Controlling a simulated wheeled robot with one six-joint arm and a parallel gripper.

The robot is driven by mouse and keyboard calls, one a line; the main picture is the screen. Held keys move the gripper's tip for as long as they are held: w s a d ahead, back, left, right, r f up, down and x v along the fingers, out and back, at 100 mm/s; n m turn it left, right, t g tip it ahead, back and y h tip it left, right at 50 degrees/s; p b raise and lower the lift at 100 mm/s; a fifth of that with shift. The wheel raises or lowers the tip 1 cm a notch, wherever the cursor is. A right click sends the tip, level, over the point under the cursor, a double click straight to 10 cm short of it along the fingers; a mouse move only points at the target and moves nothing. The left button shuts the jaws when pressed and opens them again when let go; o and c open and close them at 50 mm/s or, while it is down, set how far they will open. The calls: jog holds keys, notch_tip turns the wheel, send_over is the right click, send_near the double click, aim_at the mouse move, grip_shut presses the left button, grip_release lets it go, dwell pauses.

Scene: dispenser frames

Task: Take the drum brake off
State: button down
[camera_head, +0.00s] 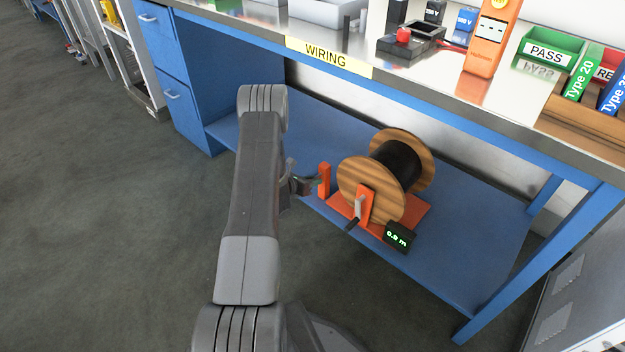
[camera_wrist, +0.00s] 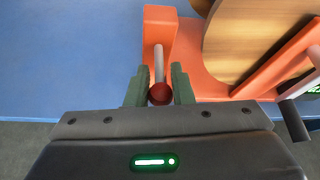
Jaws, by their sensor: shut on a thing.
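The wooden drum (camera_head: 359,174) with black cable (camera_head: 396,165) stands in an orange frame (camera_head: 426,208) on the blue lower shelf. To its left an orange post (camera_head: 323,181) carries the brake lever, which shows in the wrist view as a pale rod with a dark red knob (camera_wrist: 160,95). The post also shows in the wrist view (camera_wrist: 160,28). My gripper (camera_head: 306,184) is beside the post. In the wrist view its two green-grey fingers (camera_wrist: 161,78) are shut on the knob, one on each side. The lever is hidden in the head view.
The crank handle (camera_head: 353,222) and a small display (camera_head: 398,238) reading 0.9 m are at the drum's front. The bench top (camera_head: 400,75) overhangs the shelf (camera_head: 470,250). A blue table leg (camera_head: 540,265) stands at right. Floor is clear at left.

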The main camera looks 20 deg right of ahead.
jog(key=shift+r+g+y+p, duration=0.5)
jog(key=shift+r+y+p, duration=0.4)
jog(key=shift+y, duration=0.3)
jog(key=shift+w+d+r+g+y+p, duration=0.1)
jog(key=shift+g+y+p, duration=0.05)
jog(key=shift+y+p, duration=0.4)
jog(key=shift+d+r+g+y+p, duration=0.1)
jog(key=shift+g+y+p, duration=0.05)
jog(key=shift+y+p, duration=0.4)
jog(key=shift+p, duration=0.3)
jog(key=shift+f, duration=0.1)
jog(key=c, duration=1.3)
grip_release()
jog(key=p+v, duration=0.2)
jog(key=v, duration=1.1)
jog(key=shift+a+r, duration=0.15)
jog(key=shift+r, duration=0.25)
